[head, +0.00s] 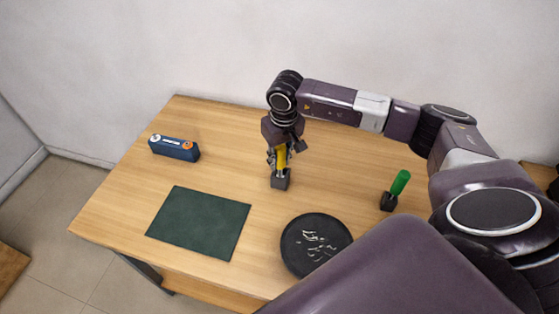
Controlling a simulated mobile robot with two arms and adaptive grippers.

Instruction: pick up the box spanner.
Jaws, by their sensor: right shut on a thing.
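The box spanner (281,158) has a yellow handle and a short bit of grey metal shaft below it. It is upright, with its lower end at a small dark block holder (280,183) on the table. I cannot tell how deep the shaft sits in the holder. My right gripper (280,157) points down from above and is shut on the yellow handle, hiding part of it. My left gripper is not in view.
A green-handled tool (400,182) stands in another dark holder (388,201) at the right. A black round tray (291,262) with small pale pieces and a dark green mat (198,222) lie in front. A blue box (174,149) is at the left of the wooden table (225,125).

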